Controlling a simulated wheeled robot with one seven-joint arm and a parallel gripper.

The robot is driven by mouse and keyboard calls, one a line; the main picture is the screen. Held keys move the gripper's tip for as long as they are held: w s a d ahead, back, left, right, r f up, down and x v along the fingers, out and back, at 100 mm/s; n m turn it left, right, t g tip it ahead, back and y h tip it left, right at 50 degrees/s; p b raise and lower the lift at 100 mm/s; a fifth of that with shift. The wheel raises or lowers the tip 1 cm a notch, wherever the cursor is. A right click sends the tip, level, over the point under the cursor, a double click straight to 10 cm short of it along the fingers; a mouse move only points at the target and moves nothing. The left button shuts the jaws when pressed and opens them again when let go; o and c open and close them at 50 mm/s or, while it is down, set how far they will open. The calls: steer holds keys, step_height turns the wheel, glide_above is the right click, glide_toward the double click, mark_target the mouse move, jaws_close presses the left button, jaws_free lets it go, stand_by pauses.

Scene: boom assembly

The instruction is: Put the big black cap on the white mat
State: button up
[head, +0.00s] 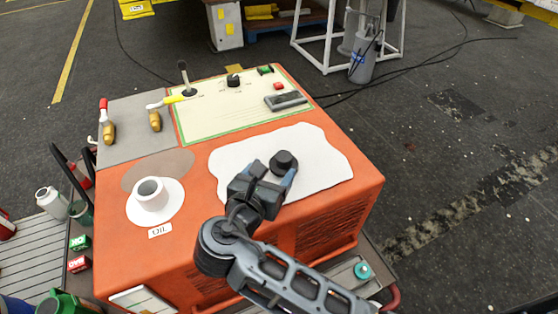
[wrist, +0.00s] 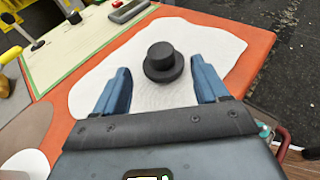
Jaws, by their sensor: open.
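The big black cap (head: 284,162) sits on the white mat (head: 325,150) on top of the orange cabinet. It has a round wide base with a narrower raised top, and it stands upright. In the wrist view the cap (wrist: 163,62) lies just beyond and between my fingertips, on the white mat (wrist: 215,38). My gripper (head: 273,178) is open and empty, low over the mat beside the cap. Its two blue fingers also show in the wrist view (wrist: 162,80), spread apart. They do not appear to touch the cap.
A white cup (head: 151,194) stands on a white round patch at the left, by an OIL label (head: 160,230). A control panel (head: 235,112) with levers and knobs is at the back. The mat's right part is clear. The cabinet's right edge (head: 368,180) is close.

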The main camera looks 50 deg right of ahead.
steer(key=shift+v, duration=1.75)
